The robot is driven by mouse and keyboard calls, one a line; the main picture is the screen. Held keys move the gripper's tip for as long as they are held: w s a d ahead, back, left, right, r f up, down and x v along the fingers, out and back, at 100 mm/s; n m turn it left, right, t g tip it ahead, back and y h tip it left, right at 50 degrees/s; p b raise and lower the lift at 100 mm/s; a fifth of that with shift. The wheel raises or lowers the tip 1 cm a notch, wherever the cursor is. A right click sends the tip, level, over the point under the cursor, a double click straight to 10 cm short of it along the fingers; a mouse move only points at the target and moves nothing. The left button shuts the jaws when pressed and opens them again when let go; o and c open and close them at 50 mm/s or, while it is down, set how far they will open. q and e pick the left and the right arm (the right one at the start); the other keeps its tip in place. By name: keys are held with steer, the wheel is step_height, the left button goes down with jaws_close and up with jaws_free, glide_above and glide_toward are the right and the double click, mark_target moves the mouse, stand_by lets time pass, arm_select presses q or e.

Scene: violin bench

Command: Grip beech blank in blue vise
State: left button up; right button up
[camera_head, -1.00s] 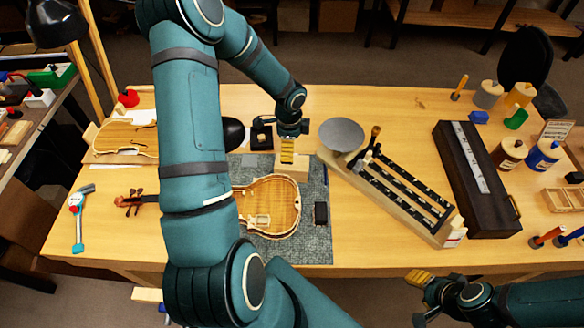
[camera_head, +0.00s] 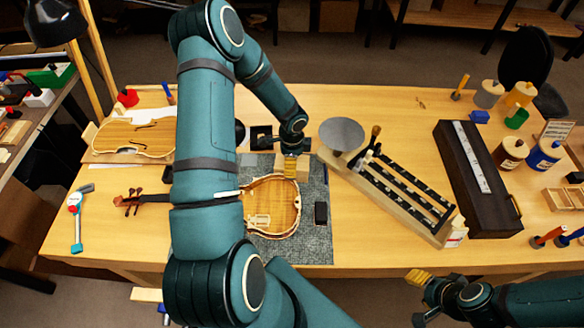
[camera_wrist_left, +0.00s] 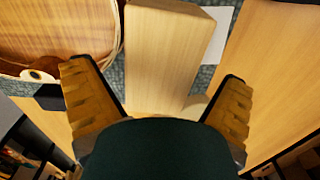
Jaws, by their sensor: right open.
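The beech blank appears to be the pale wooden block (camera_head: 304,166) behind the violin body on the grey mat; it also fills the middle of the left wrist view (camera_wrist_left: 165,55). My left gripper (camera_head: 290,172) is at the block and partly covers it in the head view. In the left wrist view its fingers (camera_wrist_left: 158,85) are spread apart, with the block between and beyond them; contact is not visible. My right gripper (camera_head: 422,298) is open and empty off the bench's front edge. I cannot clearly make out a blue vise.
The violin body (camera_head: 275,212) lies on the grey mat (camera_head: 310,250) just in front of the block. A round grey dish (camera_head: 342,135) and a slotted rack (camera_head: 410,195) stand to the right. A long dark case (camera_head: 470,170) lies farther right. My left arm hides part of the bench.

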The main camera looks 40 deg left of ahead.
arm_select(q)
steer(key=c, duration=1.2)
